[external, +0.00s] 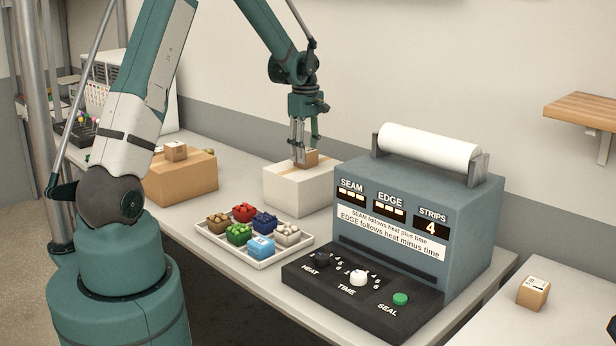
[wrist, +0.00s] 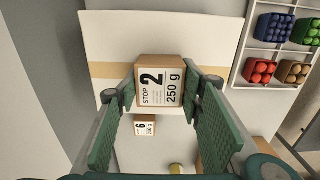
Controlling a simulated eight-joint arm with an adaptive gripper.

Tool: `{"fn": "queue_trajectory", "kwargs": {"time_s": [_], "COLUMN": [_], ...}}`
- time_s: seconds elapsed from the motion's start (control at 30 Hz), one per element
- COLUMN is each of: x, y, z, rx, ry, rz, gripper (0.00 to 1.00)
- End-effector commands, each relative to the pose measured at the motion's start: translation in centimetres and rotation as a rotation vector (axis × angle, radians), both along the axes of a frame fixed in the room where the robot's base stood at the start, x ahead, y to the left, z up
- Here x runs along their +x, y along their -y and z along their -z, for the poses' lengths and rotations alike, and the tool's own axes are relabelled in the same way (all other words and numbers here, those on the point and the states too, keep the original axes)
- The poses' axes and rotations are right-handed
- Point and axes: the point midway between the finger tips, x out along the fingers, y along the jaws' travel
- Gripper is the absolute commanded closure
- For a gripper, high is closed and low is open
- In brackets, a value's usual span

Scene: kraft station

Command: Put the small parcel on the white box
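The small parcel (external: 312,157) is a brown carton at the top of the white box (external: 290,190), toward its back. In the wrist view the parcel (wrist: 160,82) shows a label reading "STOP 2" and "250 g". My gripper (external: 304,152) points down over the box. In the wrist view its green pads (wrist: 161,90) lie against both sides of the parcel, so it appears shut on it. The white box (wrist: 215,45) lies under the parcel with a tan tape strip. I cannot tell whether the parcel touches the box top.
The sealing machine (external: 420,215) stands right. A brown box (external: 180,180) bears another small parcel (external: 176,151). One more parcel (external: 533,292) is on the right table. A "6" parcel (wrist: 145,127) shows beyond the white box.

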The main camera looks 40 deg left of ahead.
Motion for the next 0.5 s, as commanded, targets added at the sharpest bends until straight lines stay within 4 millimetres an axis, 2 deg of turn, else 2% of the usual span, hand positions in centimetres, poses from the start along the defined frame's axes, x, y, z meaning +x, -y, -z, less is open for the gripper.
{"fn": "queue_trajectory", "kwargs": {"time_s": [0.03,0.1,0.5], "x": [0.01,0.01,0.01], "y": [0.0,0.0,0.0], "z": [0.04,0.01,-0.1], "rx": [0.0,0.0,0.0], "ry": [0.0,0.0,0.0], "rz": [0.0,0.0,0.0], "gripper": [0.57,0.48,0.48]}}
